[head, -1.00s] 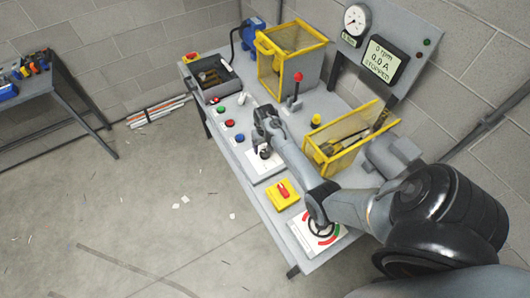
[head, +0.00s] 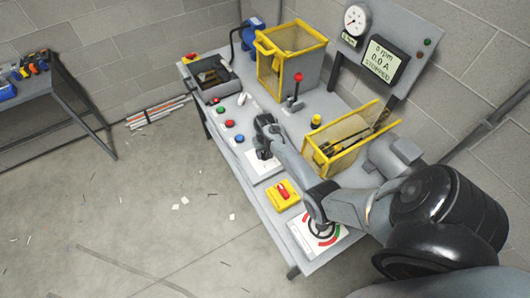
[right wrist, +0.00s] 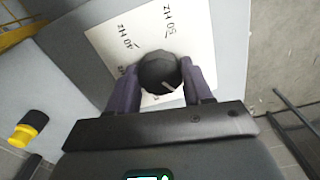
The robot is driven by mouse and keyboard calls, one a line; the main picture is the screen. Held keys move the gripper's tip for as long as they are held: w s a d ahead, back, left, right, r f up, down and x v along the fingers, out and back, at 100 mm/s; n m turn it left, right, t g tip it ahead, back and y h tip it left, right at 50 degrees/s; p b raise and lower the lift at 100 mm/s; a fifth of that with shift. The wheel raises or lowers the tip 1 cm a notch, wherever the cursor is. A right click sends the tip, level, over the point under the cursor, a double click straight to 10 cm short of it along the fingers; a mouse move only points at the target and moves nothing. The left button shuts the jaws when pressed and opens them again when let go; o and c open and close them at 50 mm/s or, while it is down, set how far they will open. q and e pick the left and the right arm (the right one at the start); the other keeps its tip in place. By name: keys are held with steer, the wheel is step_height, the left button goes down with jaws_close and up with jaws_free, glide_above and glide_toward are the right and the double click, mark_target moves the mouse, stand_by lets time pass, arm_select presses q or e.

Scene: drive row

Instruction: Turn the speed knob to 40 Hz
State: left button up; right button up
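The black speed knob (right wrist: 158,70) sits on a white dial plate (right wrist: 105,38) in the right wrist view. The plate's 40 Hz mark (right wrist: 127,42) is up and left of the knob, and 50 Hz is above it. The knob's pale pointer line is on its lower side, away from the 40 Hz mark. My right gripper (right wrist: 160,75) has a finger on each side of the knob, with no gap visible. In the head view, this gripper (head: 264,150) is down at the dial plate and hides the knob. My left gripper is not in view.
The display (head: 383,59) reads 0 rpm, 0.0 A, STOPPED. Coloured push buttons (head: 229,123), a red-knobbed lever (head: 297,85), a yellow box with a red switch (head: 284,194) and yellow-framed guards (head: 347,145) surround the dial on the bench (head: 262,198).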

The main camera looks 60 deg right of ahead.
steer(key=c, duration=0.3)
